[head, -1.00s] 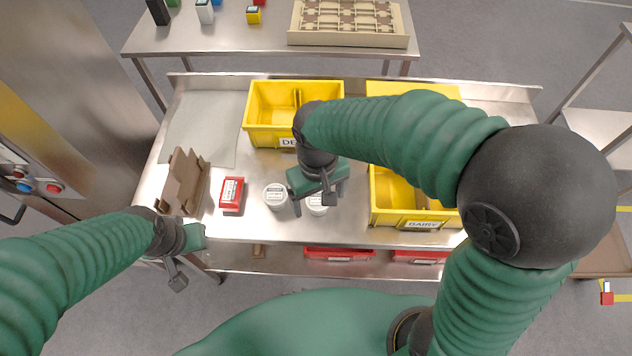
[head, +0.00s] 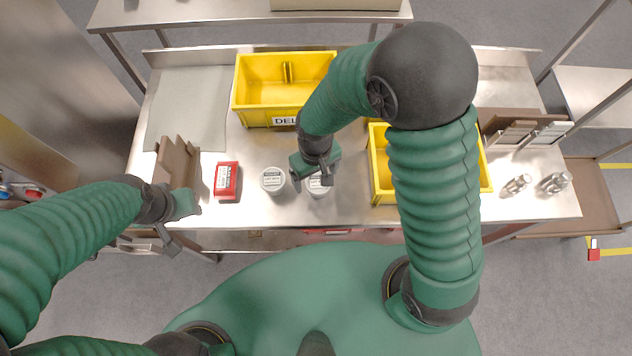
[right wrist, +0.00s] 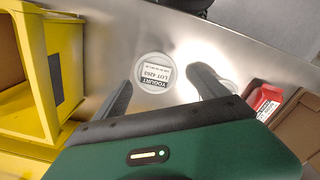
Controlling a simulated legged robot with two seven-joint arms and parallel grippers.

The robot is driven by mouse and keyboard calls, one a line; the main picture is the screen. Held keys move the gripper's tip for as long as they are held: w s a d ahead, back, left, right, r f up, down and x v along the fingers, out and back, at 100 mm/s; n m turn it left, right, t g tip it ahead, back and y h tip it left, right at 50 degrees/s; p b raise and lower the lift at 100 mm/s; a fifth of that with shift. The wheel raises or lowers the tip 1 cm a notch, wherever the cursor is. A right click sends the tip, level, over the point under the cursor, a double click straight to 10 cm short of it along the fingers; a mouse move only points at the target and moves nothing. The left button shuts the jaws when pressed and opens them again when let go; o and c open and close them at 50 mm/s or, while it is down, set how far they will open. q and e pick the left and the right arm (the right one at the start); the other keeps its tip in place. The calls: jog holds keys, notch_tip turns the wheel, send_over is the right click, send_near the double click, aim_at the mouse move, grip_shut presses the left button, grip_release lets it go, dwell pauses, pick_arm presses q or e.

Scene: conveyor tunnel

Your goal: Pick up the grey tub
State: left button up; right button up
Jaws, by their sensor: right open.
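Two pale grey-white round tubs with printed lids stand upright on the steel table: a left tub (head: 272,180) and a right tub (head: 319,187). I cannot tell by colour which is the grey one. My right gripper (head: 312,181) is open above the right tub and partly covers it. In the right wrist view a tub with a "YOGURT" label (right wrist: 153,72) lies between and beyond the open fingertips (right wrist: 162,80), with nothing held. The other tub is mostly hidden behind a finger there. My left gripper (head: 182,222) is by the table's front left; its jaws are unclear.
A red box (head: 227,181) and a brown cardboard holder (head: 176,165) stand left of the tubs. A yellow bin (head: 266,104) is behind them, and another yellow bin (head: 381,185) is to the right.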

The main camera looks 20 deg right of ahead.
aim_at(318, 181)
jog(key=f, duration=0.4)
jog(key=shift+s+d, duration=0.2)
jog(key=shift+d, duration=0.05)
jog(key=shift+w+d+f, duration=0.1)
jog(key=shift+d, duration=0.15)
jog(key=c, duration=0.3)
jog(key=shift+a, duration=0.3)
jog(key=c, duration=1)
jog(key=shift+d, duration=0.15)
jog(key=shift+c, duration=0.5)
